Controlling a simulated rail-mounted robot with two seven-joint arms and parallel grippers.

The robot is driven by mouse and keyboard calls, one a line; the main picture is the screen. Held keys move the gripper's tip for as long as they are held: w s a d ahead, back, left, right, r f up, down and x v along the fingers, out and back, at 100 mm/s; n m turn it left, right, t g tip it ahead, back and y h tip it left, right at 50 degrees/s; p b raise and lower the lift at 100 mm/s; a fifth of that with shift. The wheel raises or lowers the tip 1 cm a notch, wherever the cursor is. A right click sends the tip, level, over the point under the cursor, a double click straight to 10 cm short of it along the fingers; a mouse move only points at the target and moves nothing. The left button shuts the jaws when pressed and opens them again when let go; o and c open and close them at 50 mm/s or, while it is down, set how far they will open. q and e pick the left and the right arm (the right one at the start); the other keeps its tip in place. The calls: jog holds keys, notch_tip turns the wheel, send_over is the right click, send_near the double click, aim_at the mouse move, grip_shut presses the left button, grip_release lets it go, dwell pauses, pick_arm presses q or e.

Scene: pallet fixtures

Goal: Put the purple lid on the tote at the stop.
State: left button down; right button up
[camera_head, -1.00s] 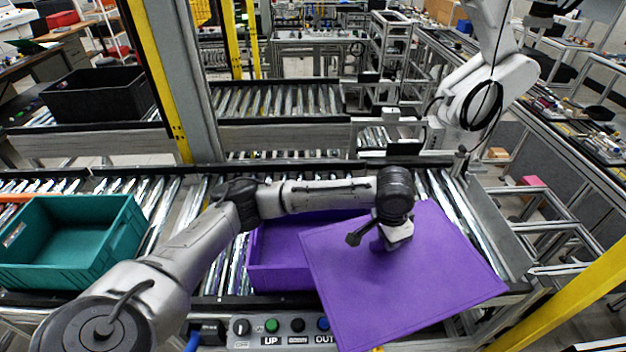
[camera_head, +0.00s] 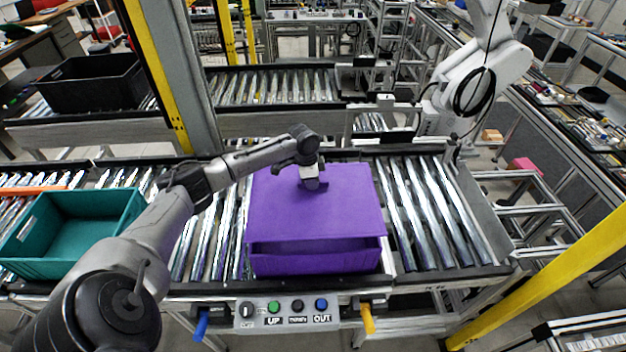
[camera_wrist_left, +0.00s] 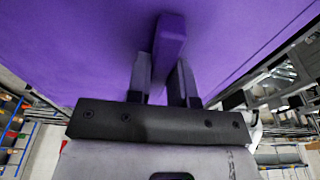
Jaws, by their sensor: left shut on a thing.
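The purple lid (camera_head: 340,205) is over the purple tote (camera_head: 315,262) on the near roller conveyor. The lid covers the tote's opening, and its front edge shows a dark gap above the tote's front wall, so I cannot tell whether it is seated. My left gripper (camera_head: 313,184) is shut on the lid's raised handle near the lid's back part. In the left wrist view the two fingers (camera_wrist_left: 165,85) hold the purple handle (camera_wrist_left: 170,37), with the lid filling the top of the picture. My right gripper is not in view.
A teal tote (camera_head: 75,232) stands open on the rollers at the left. A black tote (camera_head: 100,82) sits on the back conveyor. A button panel (camera_head: 287,311) is at the front edge. Bare rollers (camera_head: 430,210) lie right of the purple tote.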

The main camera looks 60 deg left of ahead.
aim_at(312, 193)
pick_arm(q)
jog(key=shift+f+b, duration=2)
jog(key=shift+b, duration=0.35)
jog(key=shift+f, duration=0.95)
jog(key=shift+p, duration=0.5)
jog(key=shift+p, duration=0.45)
jog(key=shift+f, duration=0.1)
jog(key=shift+f, duration=0.65)
jog(key=c, duration=0.9)
grip_release()
